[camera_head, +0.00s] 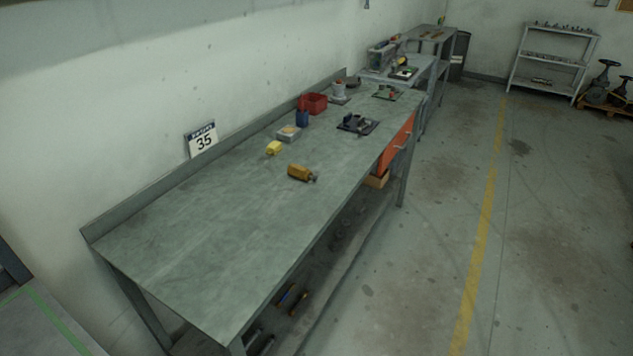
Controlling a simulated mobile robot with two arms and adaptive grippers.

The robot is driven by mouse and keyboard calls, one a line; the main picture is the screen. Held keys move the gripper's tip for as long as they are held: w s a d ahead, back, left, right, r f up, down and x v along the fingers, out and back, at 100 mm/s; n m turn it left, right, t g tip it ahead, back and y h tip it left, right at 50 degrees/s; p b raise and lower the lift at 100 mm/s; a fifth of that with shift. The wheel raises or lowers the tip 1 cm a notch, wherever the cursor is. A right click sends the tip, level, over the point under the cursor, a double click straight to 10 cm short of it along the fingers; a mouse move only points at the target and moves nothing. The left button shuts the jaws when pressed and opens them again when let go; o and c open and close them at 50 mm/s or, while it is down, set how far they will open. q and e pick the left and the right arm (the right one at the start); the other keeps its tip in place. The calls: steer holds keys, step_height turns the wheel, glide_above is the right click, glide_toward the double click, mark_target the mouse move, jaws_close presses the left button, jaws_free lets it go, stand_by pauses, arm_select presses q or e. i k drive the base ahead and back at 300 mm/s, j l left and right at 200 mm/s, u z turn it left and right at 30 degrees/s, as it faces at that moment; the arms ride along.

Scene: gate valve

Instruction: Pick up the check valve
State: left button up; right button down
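A brass-yellow fitting with a grey end (300,173) lies on its side near the middle of the long workbench (200,240). It looks most like the check valve, but it is too small to be sure. Its grey end points right. Neither of my grippers shows in the head view.
Behind the fitting are a small yellow block (274,148), a pale box (289,134), a blue container (302,118) and a red bin (313,103). A dark tray (358,124) holds parts. The bench's near half is bare. Open floor (430,260) lies to the right.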

mark_target(298, 171)
steer(key=i+l+u, duration=0.15)
steer(key=u, duration=0.8)
steer(key=i+l+u, duration=0.25)
steer(key=l, duration=0.3)
steer(key=i+l+u, duration=0.1)
steer(key=l+u, duration=0.15)
steer(key=l, duration=0.25)
steer(key=i+l+u, duration=0.1)
steer(key=l+u, duration=0.15)
steer(key=l, duration=0.35)
steer(key=l+u, duration=0.25)
steer(key=l, duration=0.35)
steer(key=i, duration=0.05)
